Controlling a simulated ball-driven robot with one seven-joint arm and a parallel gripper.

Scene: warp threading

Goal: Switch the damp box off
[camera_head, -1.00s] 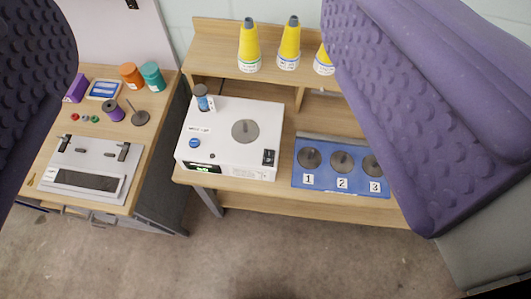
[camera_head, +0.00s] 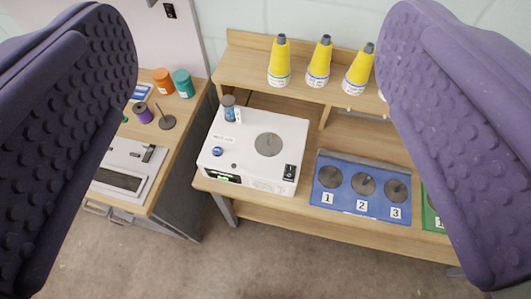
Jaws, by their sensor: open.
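The damp box (camera_head: 255,140) is a white box on the wooden bench, near the middle of the view. A black rocker switch (camera_head: 289,172) sits at the right end of its front face. A blue knob (camera_head: 217,151), a lit green display (camera_head: 223,178) and a round grey disc (camera_head: 268,144) on top also show. My gripper (camera_head: 262,150) is open, its two purple padded fingers at the left and right of the view. It is empty and apart from the box. I cannot read the switch position.
A blue board (camera_head: 340,202) with numbered grey discs lies right of the box, beside a green board (camera_head: 431,215). Yellow cones (camera_head: 318,65) stand on the shelf (camera_head: 240,68) behind. A side table (camera_head: 165,150) on the left holds spools and a grey device. Floor in front is clear.

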